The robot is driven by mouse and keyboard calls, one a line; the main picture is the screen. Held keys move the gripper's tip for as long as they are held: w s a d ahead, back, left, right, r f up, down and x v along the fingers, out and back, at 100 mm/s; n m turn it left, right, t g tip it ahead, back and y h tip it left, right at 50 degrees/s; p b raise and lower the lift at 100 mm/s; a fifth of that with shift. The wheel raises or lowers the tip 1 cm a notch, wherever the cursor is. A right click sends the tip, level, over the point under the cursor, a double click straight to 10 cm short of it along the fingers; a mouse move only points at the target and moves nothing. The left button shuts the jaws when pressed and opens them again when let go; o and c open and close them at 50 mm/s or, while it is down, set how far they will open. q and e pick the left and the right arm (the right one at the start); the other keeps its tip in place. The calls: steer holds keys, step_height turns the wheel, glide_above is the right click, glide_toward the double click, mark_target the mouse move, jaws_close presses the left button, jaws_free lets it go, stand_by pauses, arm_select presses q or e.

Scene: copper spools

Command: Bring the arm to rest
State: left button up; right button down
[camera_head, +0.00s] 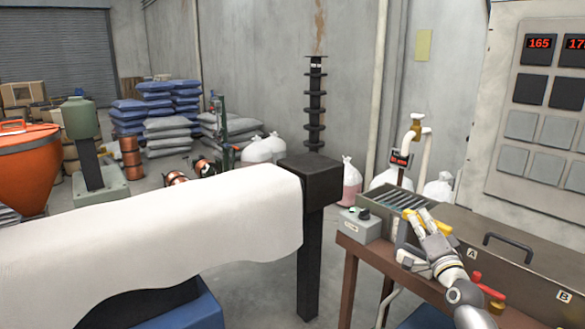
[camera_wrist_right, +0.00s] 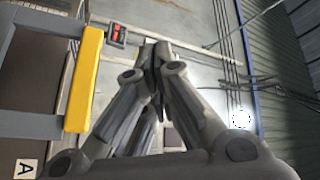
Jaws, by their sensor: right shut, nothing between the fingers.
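My right gripper (camera_head: 420,219) is at the lower right of the head view, over the brown bench by the box with the "A" and "B" labels. Its fingers come together in the right wrist view (camera_wrist_right: 158,48), and nothing shows between them. A yellow bar (camera_wrist_right: 84,80) stands beside the fingers on the left of the wrist view, and a yellow part (camera_head: 411,219) also shows close by the gripper in the head view. I cannot tell whether they touch. My left gripper is not in view.
The bench (camera_head: 352,246) carries a small grey control box (camera_head: 356,228), a lidded box with a black handle (camera_head: 508,245) and a red valve handle (camera_head: 488,283). A white sheet (camera_head: 150,235) covers a long form on the left. A control panel (camera_head: 535,120) stands at the right.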

steer(key=s+f+n+g+h, duration=0.1)
steer(key=s+f+n+g, duration=0.25)
steer(key=f, duration=0.95)
steer(key=s+f+n+g, duration=0.2)
steer(key=s+f+n, duration=0.3)
steer(key=f, duration=0.9)
steer(key=s+f+n+g+h, duration=0.1)
steer(key=s+f+n+g, duration=0.3)
steer(key=f, duration=0.9)
steer(key=s+a+f+g, duration=0.3)
steer(key=s+f, duration=1.5)
steer(key=s+a+f+g, duration=0.2)
steer(key=s+f, duration=0.2)
steer(key=s, duration=0.8)
steer(key=s+a+f+g, duration=0.2)
steer(key=s+f, duration=0.3)
steer(key=s, duration=0.8)
steer(key=s+a+f+g+y, duration=0.1)
steer(key=s+f+g, duration=0.2)
steer(key=s, duration=0.9)
steer(key=shift+s+a+f, duration=0.35)
steer(key=shift+a+f, duration=0.05)
steer(key=shift+f, duration=0.35)
steer(key=shift+n, duration=0.25)
